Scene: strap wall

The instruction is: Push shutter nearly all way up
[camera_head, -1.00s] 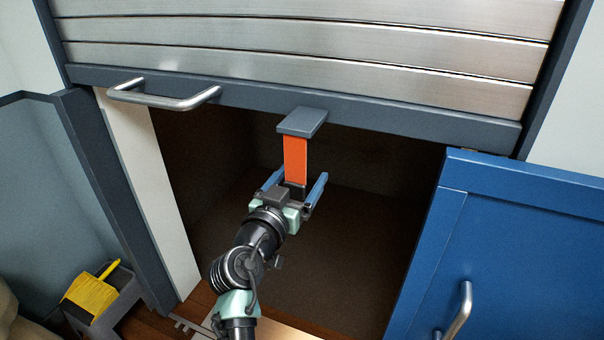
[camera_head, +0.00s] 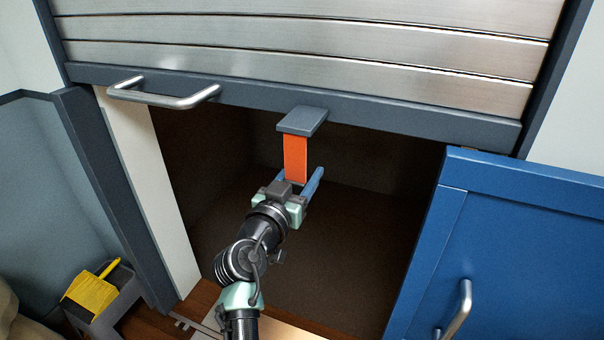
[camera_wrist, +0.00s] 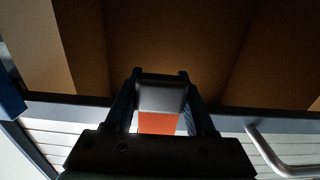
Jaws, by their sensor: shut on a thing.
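The metal slatted shutter (camera_head: 290,45) is raised, with its dark bottom rail (camera_head: 400,122) above a dark opening. An orange strap (camera_head: 295,155) hangs from a grey bracket (camera_head: 303,121) on the rail. My gripper (camera_head: 298,184) is at the strap's lower end, below the rail. In the wrist view, the fingers of my gripper (camera_wrist: 160,77) are shut on the grey end block (camera_wrist: 160,98) of the strap, and orange (camera_wrist: 157,123) shows beside it. In the head view the end block is hidden by my gripper.
A metal bar handle (camera_head: 165,98) sticks out of the rail at left. A blue door (camera_head: 510,250) with its own handle (camera_head: 460,312) stands at right. A grey box (camera_head: 105,305) with a yellow thing (camera_head: 92,290) is at lower left. The opening around my gripper looks clear.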

